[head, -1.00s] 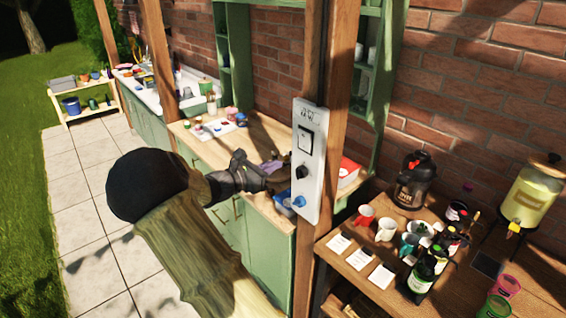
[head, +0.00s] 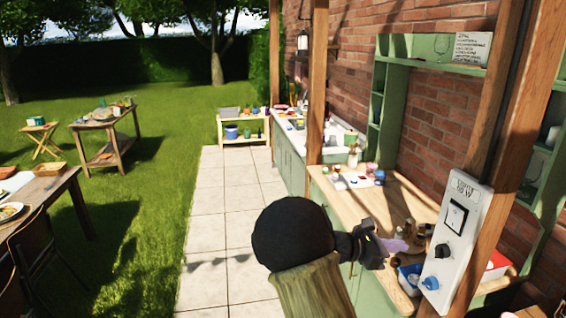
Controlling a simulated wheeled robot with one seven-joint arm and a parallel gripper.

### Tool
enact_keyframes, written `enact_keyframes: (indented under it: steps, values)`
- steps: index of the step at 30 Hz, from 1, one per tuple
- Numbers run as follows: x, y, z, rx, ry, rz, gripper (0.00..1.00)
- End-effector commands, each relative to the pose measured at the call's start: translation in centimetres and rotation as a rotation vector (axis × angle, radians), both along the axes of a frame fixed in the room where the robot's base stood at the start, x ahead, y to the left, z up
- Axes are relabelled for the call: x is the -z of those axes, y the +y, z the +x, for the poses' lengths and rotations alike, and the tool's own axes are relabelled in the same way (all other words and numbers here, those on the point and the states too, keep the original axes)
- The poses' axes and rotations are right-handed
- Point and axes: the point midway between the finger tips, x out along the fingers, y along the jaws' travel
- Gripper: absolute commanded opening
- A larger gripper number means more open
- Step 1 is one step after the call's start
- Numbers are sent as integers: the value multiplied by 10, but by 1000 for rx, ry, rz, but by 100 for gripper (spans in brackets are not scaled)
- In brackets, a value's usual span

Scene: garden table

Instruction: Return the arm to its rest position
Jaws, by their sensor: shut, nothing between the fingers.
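My gripper (head: 380,252) shows in the head view at the lower middle, at the end of my arm with its black round joint. It is dark and points right, in front of the wooden counter. The fingers are small in the picture, and they hold nothing that I can see. A purple cloth-like item (head: 396,245) lies on the counter just beyond the fingertips. I cannot tell whether the fingers touch it.
A white switch panel (head: 456,235) is fixed to a wooden post right of my gripper. The green cabinet's wooden counter (head: 385,205) carries jars and a blue box. Paved path (head: 225,225) and lawn lie open to the left. Tables (head: 108,130) stand on the grass.

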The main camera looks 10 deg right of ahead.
Motion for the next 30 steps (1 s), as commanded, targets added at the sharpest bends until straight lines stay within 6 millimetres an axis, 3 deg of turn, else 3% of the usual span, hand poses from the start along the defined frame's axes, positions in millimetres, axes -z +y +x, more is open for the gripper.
enact_keyframes:
  steps: [5, 9, 13, 17, 22, 25, 30]
  values:
    - [46, 5, -49, 143, -153, 307, 0]
    - [85, 36, -93, 324, -347, 611, 0]
    - [105, 77, -125, 513, -542, 855, 0]
    - [111, 120, -149, 717, -745, 1055, 0]
    - [104, 167, -173, 991, -1015, 1246, 0]
    - [100, 183, -181, 1113, -1136, 1304, 0]
    - [97, 192, -186, 1195, -1215, 1331, 0]
